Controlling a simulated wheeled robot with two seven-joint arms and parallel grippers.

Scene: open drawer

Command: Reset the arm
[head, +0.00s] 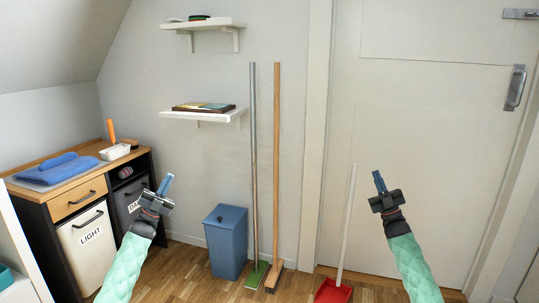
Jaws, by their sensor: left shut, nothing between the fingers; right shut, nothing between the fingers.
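My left gripper (165,184) is raised in front of the cabinet's right side and points up. Its fingers are shut with nothing between them. My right gripper (379,181) is raised in front of the white door, also pointing up, shut and empty. Both arms come up from the bottom of the head view in green sleeves. Neither gripper appears to touch anything. The cabinet's wooden drawer front (75,200) sits under the top and looks closed.
The cabinet (88,155) at left carries folded blue towels and a white tray. A blue bin (226,240), a broom (275,180), a mop-like pole (253,170) and a red dustpan (333,292) stand along the wall. Two shelves (185,115) hang above. The door (430,130) fills the right.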

